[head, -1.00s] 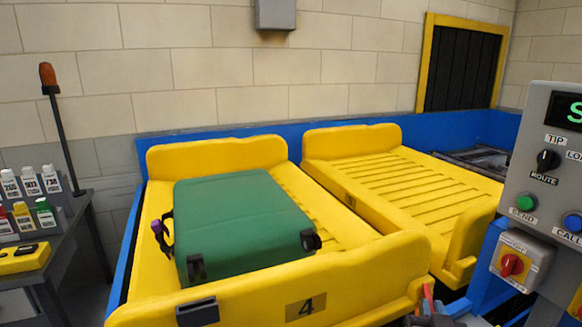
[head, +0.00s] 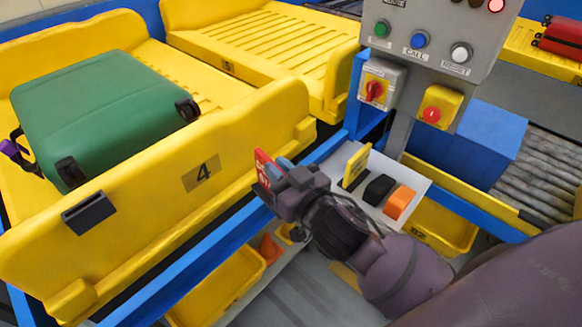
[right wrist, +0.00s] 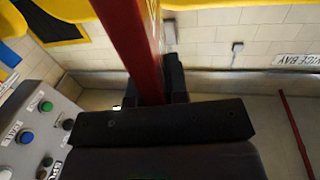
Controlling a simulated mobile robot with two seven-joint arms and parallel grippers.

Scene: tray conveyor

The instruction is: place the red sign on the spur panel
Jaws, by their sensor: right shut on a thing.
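The red sign (head: 263,169), with white lettering, is held in my right gripper (head: 278,178) beside the yellow tray numbered 4. In the right wrist view, the sign (right wrist: 132,40) rises edge-on between the dark fingers (right wrist: 152,92), which are shut on it. The grey spur panel (head: 440,28) stands up and to the right of my right gripper, with green, blue and white buttons. It also shows in the right wrist view (right wrist: 40,120) at the left, apart from the sign. My left gripper is out of view.
A green suitcase (head: 105,115) lies on the yellow tray (head: 150,215). A yellow sign (head: 355,166), a black block (head: 379,189) and an orange block (head: 399,201) stand on a light shelf below the panel. Red rotary switch box (head: 381,85) and yellow stop box (head: 438,107) sit under the panel.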

